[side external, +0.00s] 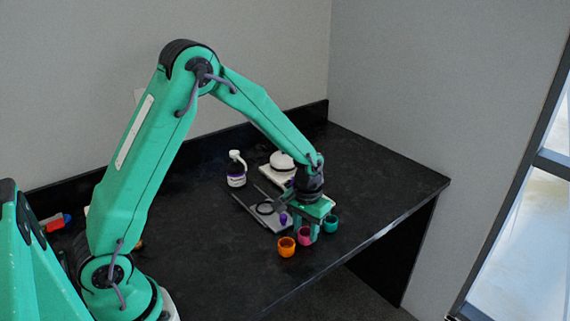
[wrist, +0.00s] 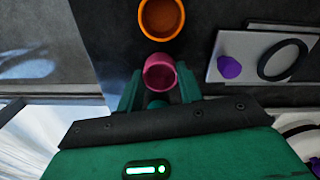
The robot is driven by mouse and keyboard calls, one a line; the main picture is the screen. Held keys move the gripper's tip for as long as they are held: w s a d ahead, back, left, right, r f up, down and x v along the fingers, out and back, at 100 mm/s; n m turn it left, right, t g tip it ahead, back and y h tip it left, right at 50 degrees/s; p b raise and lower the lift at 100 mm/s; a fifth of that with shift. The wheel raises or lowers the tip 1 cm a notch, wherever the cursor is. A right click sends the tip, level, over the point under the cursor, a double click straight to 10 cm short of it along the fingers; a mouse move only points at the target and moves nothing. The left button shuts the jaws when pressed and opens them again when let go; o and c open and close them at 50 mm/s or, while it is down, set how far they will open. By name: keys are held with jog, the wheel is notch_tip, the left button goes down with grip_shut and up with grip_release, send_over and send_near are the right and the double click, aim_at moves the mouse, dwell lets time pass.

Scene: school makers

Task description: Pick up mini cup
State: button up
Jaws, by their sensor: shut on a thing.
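A pink mini cup (wrist: 159,76) is between the two green fingers of my gripper (wrist: 159,86) in the wrist view. The gripper is shut on it. In the side view the pink cup (side external: 304,239) shows beside the lowered fingers of my gripper (side external: 309,227), at or close to the table top; I cannot tell if it is lifted. An orange cup (side external: 286,247) stands to its left and a teal cup (side external: 330,223) to its right. The wrist view shows the orange cup (wrist: 162,18) above the pink one, and a bit of the teal cup (wrist: 157,103) below it.
A grey tray (side external: 246,205) with a black ring (side external: 265,209) and a small purple object (side external: 283,218) lies behind the cups. A white bottle (side external: 237,170) and a white scale-like device (side external: 280,163) stand farther back. The black table's (side external: 390,185) right side is clear.

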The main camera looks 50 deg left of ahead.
jog(key=shift+r, duration=0.6)
notch_tip(320, 180, up, 2)
jog(key=shift+r, duration=0.2)
jog(key=s+d+r, duration=0.6)
jog(key=d+r, duration=0.1)
jog(key=d, duration=0.3)
jog(key=shift+s, duration=0.15)
jog(key=shift+a, duration=0.15)
jog(key=w+a+f+n, duration=0.1)
jog(key=w+a+n, duration=0.1)
jog(key=a, duration=1.1)
jog(key=w+a+f+n, duration=0.1)
jog(key=w+a+n, duration=0.1)
jog(key=a, duration=1.1)
jog(key=shift+w+f+n, duration=0.3)
jog(key=shift+w+f, duration=0.05)
jog(key=shift+w, duration=0.15)
jog(key=shift+f, duration=0.2)
jog(key=shift+f, duration=2.7)
